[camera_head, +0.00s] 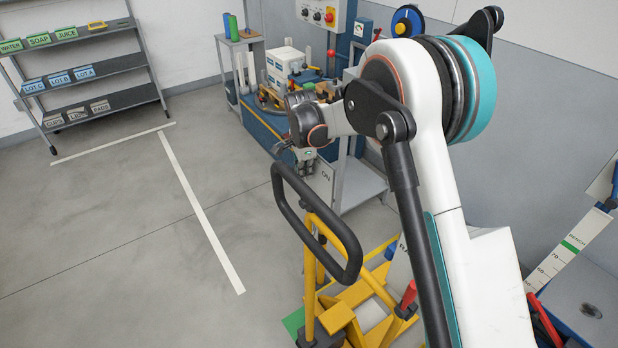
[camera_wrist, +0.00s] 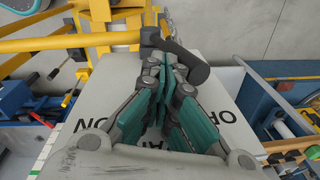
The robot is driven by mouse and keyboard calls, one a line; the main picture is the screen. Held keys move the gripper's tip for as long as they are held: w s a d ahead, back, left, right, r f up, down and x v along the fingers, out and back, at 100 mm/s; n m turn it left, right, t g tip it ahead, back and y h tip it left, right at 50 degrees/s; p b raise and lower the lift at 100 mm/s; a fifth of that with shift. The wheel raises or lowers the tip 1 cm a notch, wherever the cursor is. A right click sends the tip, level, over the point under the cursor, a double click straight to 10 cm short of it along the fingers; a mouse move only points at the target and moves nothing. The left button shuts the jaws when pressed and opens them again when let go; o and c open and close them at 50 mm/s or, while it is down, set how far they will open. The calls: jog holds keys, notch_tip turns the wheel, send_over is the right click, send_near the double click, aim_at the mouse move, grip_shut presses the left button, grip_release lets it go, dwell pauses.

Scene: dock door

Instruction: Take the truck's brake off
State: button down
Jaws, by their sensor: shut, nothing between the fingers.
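The truck (camera_head: 350,300) is a yellow frame with a black loop handle (camera_head: 318,222). In the wrist view the plate (camera_wrist: 225,85) has "ON" at left, letters starting "OF" at right and a word partly hidden by my fingers. A dark grey lever (camera_wrist: 187,62) runs from a pivot near the plate's upper edge down to the right, on the "OF" side. My gripper (camera_wrist: 168,68) is shut and empty over the plate, fingertips beside the lever; contact is unclear. In the head view my gripper (camera_head: 304,160) is small, above the loop handle.
A shelf rack (camera_head: 88,70) with labelled bins stands at the back left. A cluttered blue workbench (camera_head: 262,125) stands behind my gripper. A red-handled lever (camera_head: 407,294) is low on the truck. Open floor with white lines lies at left.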

jog(key=shift+w+a+f, duration=0.15)
jog(key=shift+w+a, duration=0.6)
jog(key=shift+w, duration=0.35)
jog(key=shift+a, duration=0.1)
